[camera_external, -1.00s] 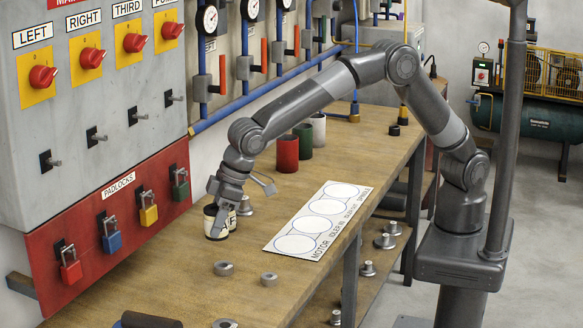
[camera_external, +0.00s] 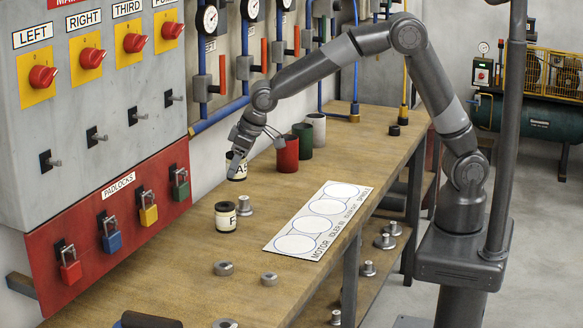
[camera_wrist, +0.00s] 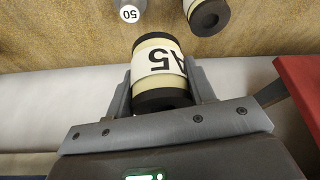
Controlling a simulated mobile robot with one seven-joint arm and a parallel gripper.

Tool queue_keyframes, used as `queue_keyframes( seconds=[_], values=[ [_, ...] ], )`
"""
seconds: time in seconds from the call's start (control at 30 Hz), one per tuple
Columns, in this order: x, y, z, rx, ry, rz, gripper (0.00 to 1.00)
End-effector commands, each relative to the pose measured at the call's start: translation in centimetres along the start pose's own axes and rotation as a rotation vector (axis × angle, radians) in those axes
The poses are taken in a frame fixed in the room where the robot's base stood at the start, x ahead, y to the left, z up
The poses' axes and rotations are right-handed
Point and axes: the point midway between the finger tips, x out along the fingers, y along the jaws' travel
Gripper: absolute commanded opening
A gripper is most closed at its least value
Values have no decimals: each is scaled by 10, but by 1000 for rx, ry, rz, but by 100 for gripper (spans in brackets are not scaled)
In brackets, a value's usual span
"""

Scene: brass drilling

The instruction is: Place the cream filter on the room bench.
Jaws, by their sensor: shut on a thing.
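A metal weight (camera_external: 244,206) stands beside the second filter. Red (camera_external: 288,155), green (camera_external: 303,140) and white cups stand behind, near my gripper. A white board with circles (camera_external: 320,222) lies on the right. Padlocks hang left.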

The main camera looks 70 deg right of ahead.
Motion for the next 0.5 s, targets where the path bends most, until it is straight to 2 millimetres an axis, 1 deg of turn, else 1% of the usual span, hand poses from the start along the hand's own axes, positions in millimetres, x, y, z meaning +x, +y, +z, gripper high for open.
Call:
queue_keyframes(
  seconds=[0.03, 0.07, 0.1, 0.17, 0.2, 0.3, 0.4, 0.5],
  values=[
    [-3, 31, 6, 40, -1, 16, 26],
    [-5, 47, 9, 61, 1, 24, 26],
    [-6, 68, 16, 87, 0, 35, 26],
    [-10, 99, 26, 129, -1, 52, 26],
    [-12, 119, 34, 157, -1, 63, 26],
    [-19, 161, 54, 220, -3, 85, 26],
    [-25, 194, 73, 272, -2, 104, 26],
    [-29, 216, 88, 310, -3, 118, 26]
  ],
)
